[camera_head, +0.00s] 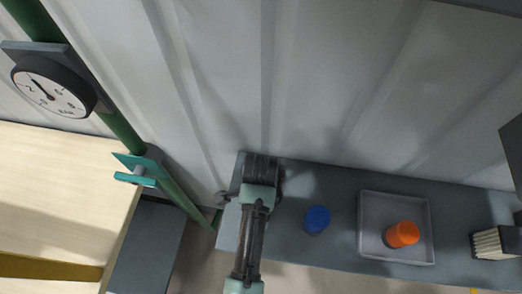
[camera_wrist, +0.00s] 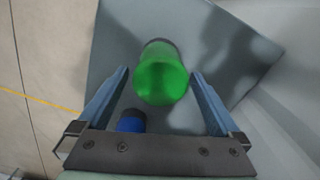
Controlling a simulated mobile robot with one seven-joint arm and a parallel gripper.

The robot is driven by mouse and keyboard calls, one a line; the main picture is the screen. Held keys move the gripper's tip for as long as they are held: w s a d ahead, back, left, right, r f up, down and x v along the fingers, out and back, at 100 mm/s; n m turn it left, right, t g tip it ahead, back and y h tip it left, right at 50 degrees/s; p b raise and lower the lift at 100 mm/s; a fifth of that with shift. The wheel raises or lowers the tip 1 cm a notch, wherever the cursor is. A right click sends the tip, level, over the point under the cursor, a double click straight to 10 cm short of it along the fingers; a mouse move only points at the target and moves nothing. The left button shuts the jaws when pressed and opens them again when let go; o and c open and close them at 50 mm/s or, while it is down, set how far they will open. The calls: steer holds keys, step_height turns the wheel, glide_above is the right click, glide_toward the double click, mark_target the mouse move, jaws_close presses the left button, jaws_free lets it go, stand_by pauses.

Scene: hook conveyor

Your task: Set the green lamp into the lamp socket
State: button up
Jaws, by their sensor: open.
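The green lamp (camera_wrist: 162,76) stands on the grey bench in the wrist view, its rounded green top toward the camera and a darker base behind it. My gripper (camera_wrist: 159,73) is open, with one blue-grey finger on each side of the lamp and gaps showing between. Whether the fingertips reach down beside the lamp I cannot tell. In the head view my arm covers that spot, and I cannot make out the green lamp there. I cannot identify the lamp socket in either view.
A blue cylinder (camera_head: 317,219) stands right of my arm; it also shows in the wrist view (camera_wrist: 131,121). A grey tray (camera_head: 366,229) holds an orange cylinder (camera_head: 402,234). A brush-like block (camera_head: 492,244) lies far right. A green post with a gauge (camera_head: 48,88) stands left.

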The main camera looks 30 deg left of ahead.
step_height(320, 180, up, 9)
steer(key=shift+r, duration=0.15)
stand_by(0.7)
